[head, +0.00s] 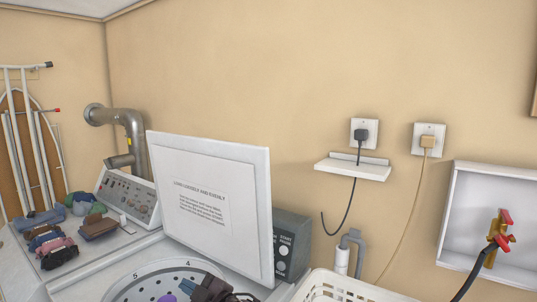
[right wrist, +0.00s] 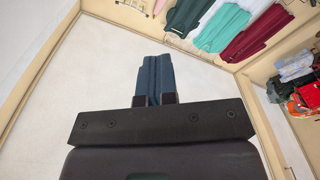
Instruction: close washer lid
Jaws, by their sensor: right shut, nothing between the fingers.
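The washer lid (head: 212,203) is a white panel with a printed notice. It stands open, nearly upright, behind the round tub opening (head: 135,277) of the white washer. My left gripper is not in view.
A control box (head: 291,245) stands behind the lid's right side. A white basket (head: 345,287) is at lower right. Folded clothes (head: 50,240) and a control panel (head: 128,196) are at left. A small wall shelf (head: 353,169) is at right.

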